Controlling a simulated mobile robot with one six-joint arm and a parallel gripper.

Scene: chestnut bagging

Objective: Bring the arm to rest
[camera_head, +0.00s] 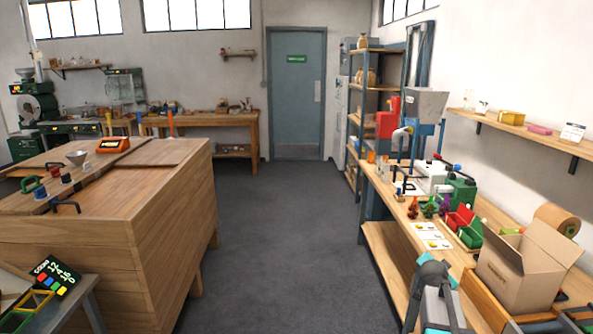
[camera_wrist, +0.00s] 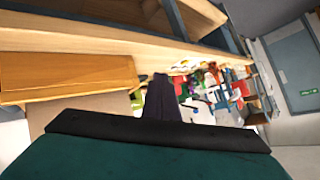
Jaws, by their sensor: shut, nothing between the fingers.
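My gripper (camera_wrist: 162,82) shows in the wrist view as a dark, narrow shape pointing away from the camera. Its fingers are together with nothing held between them. The dark green and black body behind it fills the bottom of that view. In the head view, grey and teal parts of my arm stand at the bottom right, in front of the right workbench (camera_head: 385,245). The fingertips cannot be made out there. The wrist view is tilted and shows the bench edge, with small coloured things beyond my gripper.
An open cardboard box (camera_head: 515,275) stands on the right bench close to my arm. Red and green bins (camera_head: 463,226) and a grey-hoppered machine (camera_head: 425,105) stand farther along. A wooden counter (camera_head: 150,215) is at the left. The grey floor (camera_head: 285,240) between is clear up to the door (camera_head: 297,95).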

